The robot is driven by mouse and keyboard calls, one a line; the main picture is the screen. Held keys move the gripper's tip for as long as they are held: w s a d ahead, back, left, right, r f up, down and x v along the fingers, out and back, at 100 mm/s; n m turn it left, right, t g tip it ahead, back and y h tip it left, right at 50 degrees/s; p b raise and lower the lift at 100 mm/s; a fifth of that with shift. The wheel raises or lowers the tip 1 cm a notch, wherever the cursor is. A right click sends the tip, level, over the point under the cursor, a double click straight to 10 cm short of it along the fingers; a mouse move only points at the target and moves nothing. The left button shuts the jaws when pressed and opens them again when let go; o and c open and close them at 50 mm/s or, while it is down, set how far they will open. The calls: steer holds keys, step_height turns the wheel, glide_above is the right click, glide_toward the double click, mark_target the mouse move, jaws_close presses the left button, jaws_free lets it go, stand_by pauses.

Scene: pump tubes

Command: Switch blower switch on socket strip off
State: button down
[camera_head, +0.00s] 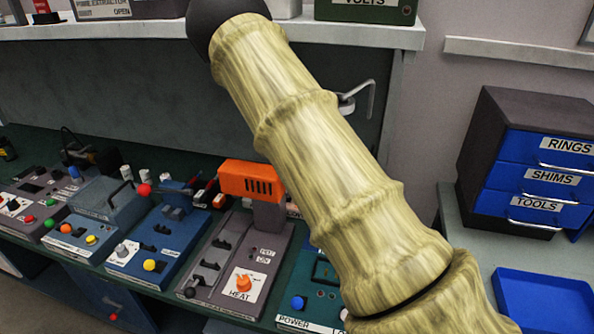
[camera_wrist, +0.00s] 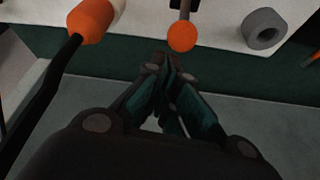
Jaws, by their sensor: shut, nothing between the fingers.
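I cannot make out the socket strip or a blower switch in either view. In the head view my pale, bamboo-textured arm crosses the middle and hides part of the bench and wall. My gripper (camera_wrist: 165,62) shows in the wrist view, its dark fingers with teal inner faces brought together at the tips, with nothing between them. The gripper is outside the head view. An orange, slotted device (camera_head: 248,181) stands on a grey unit (camera_head: 211,261) marked HEAT; whether it is the blower I cannot tell.
In the wrist view, a round orange end (camera_wrist: 182,37) on a dark stem lies beyond my fingertips. An orange-ended tool (camera_wrist: 92,20) is left, a grey ring (camera_wrist: 265,28) right. In the head view, a shelf (camera_head: 130,29) runs above the bench; drawers (camera_head: 540,175) and a blue tray (camera_head: 545,300) are right.

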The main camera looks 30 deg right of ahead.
steer(key=shift+w+a+f, duration=0.25)
steer(key=shift+w+f, duration=0.5)
steer(key=shift+w, duration=0.05)
steer(key=shift+s+a+r, duration=0.7)
steer(key=shift+s+r, duration=0.15)
steer(key=shift+s, duration=0.15)
steer(key=shift+w+d+f, duration=0.2)
steer(key=shift+w+f, duration=0.05)
steer(key=shift+f, duration=0.2)
steer(key=shift+s+a+r+p, duration=0.15)
steer(key=shift+a+r+p, duration=0.1)
steer(key=shift+r+p, duration=0.25)
steer(key=shift+w+d+r, duration=0.1)
steer(key=shift+w+r, duration=0.1)
steer(key=shift+r, duration=0.05)
steer(key=shift+s+d+r, duration=0.1)
steer(key=shift+r, duration=0.15)
steer(key=shift+d, duration=0.1)
